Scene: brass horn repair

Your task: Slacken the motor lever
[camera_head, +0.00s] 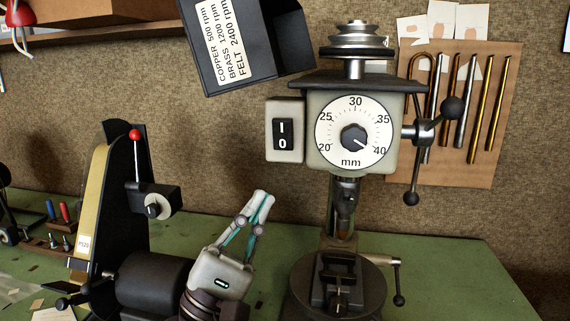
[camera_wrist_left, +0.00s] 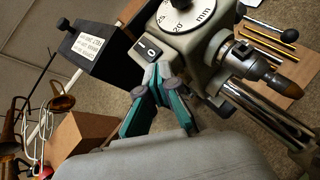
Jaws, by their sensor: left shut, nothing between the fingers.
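The drill press head (camera_head: 399,160) stands at the centre right, with a round mm dial (camera_head: 354,134) and an I/0 switch (camera_head: 284,134). Its hinged black cover (camera_head: 243,40) is raised, exposing a stepped pulley (camera_head: 357,38). Ball-ended handles (camera_head: 452,108) are on its right side. A smaller ball-ended lever (camera_head: 398,278) is by its table. I cannot tell which lever is the motor lever; it may be hidden. My left gripper (camera_head: 262,194) is shut and empty, pointing up, left of the drill column. In the left wrist view its fingertips (camera_wrist_left: 158,72) appear just below the switch.
A belt sander (camera_head: 98,215) with a red-knobbed lever (camera_head: 136,152) stands left of my gripper. A board of brass and steel tubes (camera_head: 500,110) hangs behind the drill press. The green bench (camera_head: 455,265) is clear at the right.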

